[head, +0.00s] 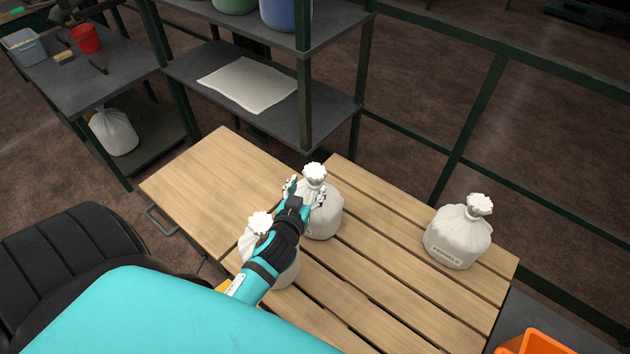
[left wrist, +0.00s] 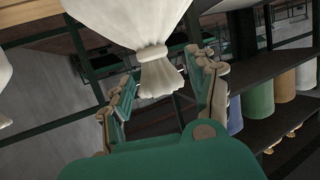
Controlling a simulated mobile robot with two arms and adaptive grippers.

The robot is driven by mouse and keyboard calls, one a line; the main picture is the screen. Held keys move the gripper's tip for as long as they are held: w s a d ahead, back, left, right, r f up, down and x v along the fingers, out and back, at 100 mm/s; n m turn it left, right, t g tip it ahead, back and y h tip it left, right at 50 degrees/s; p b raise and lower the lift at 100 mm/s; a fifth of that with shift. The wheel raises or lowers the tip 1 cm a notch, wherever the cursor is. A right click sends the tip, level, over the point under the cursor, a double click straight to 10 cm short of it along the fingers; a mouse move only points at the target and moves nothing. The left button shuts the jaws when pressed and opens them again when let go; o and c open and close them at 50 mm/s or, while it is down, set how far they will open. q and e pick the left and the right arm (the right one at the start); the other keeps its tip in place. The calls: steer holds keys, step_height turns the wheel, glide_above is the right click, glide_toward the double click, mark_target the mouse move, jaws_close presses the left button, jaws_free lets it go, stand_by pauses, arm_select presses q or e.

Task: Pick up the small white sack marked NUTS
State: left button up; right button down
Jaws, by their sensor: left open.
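Three small white tied sacks stand upright on the slatted wooden table. The middle sack (head: 325,218) has my left gripper (head: 306,187) at its gathered neck. The gripper is open, with a finger on either side of the neck. In the left wrist view the sack (left wrist: 135,18) hangs upside down in the picture, its ruffled top between my spread fingers. A nearer sack (head: 285,272) is partly hidden behind my left arm. No NUTS marking is readable on any sack. My right gripper is out of view.
The wooden table (head: 385,260) has free room between the middle and right sacks. A dark shelf (head: 210,62) with a flat white sack stands behind. An orange crate (head: 540,343) is at lower right. A side bench (head: 105,75) with a red cup (head: 86,38) is at upper left.

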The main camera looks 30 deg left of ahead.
mark_target(313, 180)
arm_select(q)
steer(key=shift+w, duration=0.45)
steer(key=x, duration=0.1)
steer(key=p+x, duration=0.1)
steer(key=x, duration=0.1)
steer(key=shift+w+d+r, duration=0.1)
steer(key=shift+w+r, duration=0.05)
steer(key=shift+w, duration=0.3)
steer(key=shift+w+f, duration=0.2)
steer(key=shift+w, duration=0.15)
steer(key=shift+s, duration=0.1)
jaws_close()
steer(key=shift+r, duration=0.3)
